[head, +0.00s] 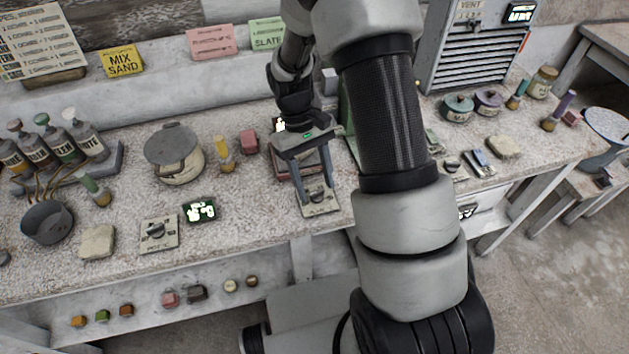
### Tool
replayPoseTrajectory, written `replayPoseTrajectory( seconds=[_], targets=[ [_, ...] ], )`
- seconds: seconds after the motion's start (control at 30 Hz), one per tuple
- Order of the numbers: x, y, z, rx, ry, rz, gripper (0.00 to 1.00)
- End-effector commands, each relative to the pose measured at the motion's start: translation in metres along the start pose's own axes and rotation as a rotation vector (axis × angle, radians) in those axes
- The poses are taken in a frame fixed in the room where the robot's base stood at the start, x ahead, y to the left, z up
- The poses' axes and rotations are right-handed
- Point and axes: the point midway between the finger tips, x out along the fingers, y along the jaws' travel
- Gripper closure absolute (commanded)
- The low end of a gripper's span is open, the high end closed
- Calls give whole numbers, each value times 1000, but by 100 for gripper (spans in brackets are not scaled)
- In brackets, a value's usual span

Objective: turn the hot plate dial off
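My gripper (318,190) is at the middle of the bench, pointing down, its two fingers apart. A small pale panel with a dark dial (318,197) lies below and between the fingers, near the bench's front edge. I cannot tell whether the fingers touch the dial. A dark, reddish flat object (284,163) just behind the panel is mostly hidden by my gripper; it may be the hot plate. The dial's setting and the panel's label are too small to read.
Another dial panel (158,233) and a lit green display (200,210) lie to the left on the bench (250,230). A lidded pot (173,150), a yellow bottle (223,155) and a red block (249,141) stand behind. A third dial panel (452,166) is at right.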

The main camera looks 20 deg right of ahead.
Motion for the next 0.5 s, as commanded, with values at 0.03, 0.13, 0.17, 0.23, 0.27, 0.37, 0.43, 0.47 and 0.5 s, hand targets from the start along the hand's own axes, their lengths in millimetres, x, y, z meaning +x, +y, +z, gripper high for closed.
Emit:
replayPoseTrajectory(
  seconds=[0.03, 0.13, 0.17, 0.23, 0.27, 0.37, 0.43, 0.47, 0.5],
  targets=[
    [0, 0, 0, 0, 0, 0, 50],
    [-1, 0, 0, 1, 0, 0, 50],
    [-2, 0, 0, 1, 0, 0, 50],
    [-7, 0, 0, 1, 2, 0, 50],
    [-10, 0, -1, 1, 3, 0, 50],
    [-27, 0, -1, 1, 5, 1, 50],
    [-43, 0, -1, 0, 5, 1, 50],
    [-50, 0, -1, 0, 6, 1, 50],
    [-60, 0, -1, 0, 6, 1, 50]
  ],
)
